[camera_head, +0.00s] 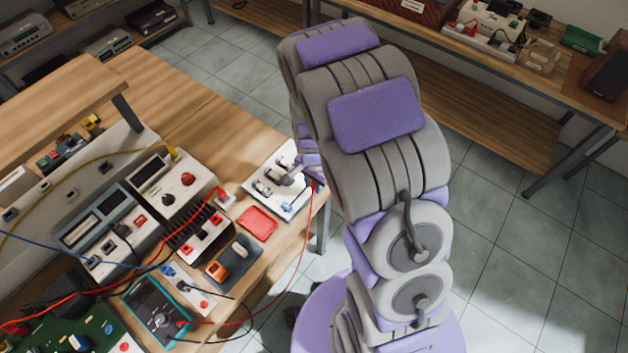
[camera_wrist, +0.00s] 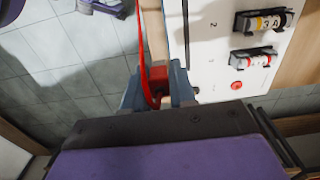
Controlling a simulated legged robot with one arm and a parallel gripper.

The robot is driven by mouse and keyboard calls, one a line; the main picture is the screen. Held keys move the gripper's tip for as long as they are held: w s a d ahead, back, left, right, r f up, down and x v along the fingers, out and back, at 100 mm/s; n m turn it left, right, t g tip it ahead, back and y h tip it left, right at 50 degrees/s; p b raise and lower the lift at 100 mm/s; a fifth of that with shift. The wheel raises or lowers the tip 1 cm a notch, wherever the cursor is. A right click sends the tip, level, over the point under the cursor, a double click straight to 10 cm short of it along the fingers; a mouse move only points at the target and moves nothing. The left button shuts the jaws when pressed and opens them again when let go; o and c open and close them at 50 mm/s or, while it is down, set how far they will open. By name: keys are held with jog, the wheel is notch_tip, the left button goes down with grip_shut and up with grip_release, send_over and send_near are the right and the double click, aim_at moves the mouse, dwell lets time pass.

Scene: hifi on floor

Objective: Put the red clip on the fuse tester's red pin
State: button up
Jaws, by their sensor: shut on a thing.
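My gripper (camera_wrist: 157,88) is shut on the red clip (camera_wrist: 158,76), whose red lead (camera_wrist: 142,35) runs up out of the wrist view. The fuse tester (camera_wrist: 208,40) is a white panel just right of my gripper, with two cylindrical fuses in black holders. A round red pin (camera_wrist: 236,85) stands on the panel, to the right of the clip and apart from it. In the head view the tester (camera_head: 291,208) lies at the bench's right corner; my arm covers part of it, and the clip cannot be made out there.
The wooden bench (camera_head: 215,108) carries a red tray (camera_head: 258,223), a teal-edged meter (camera_head: 155,312) and several instruments left of the tester. The red lead (camera_head: 308,240) hangs in a loop past the bench edge. Tiled floor (camera_head: 500,230) is open at right.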

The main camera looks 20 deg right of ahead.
grip_shut()
jog(key=shift+r, duration=0.15)
jog(key=shift+r+p, duration=1.85)
jog(key=shift+r, duration=1.8)
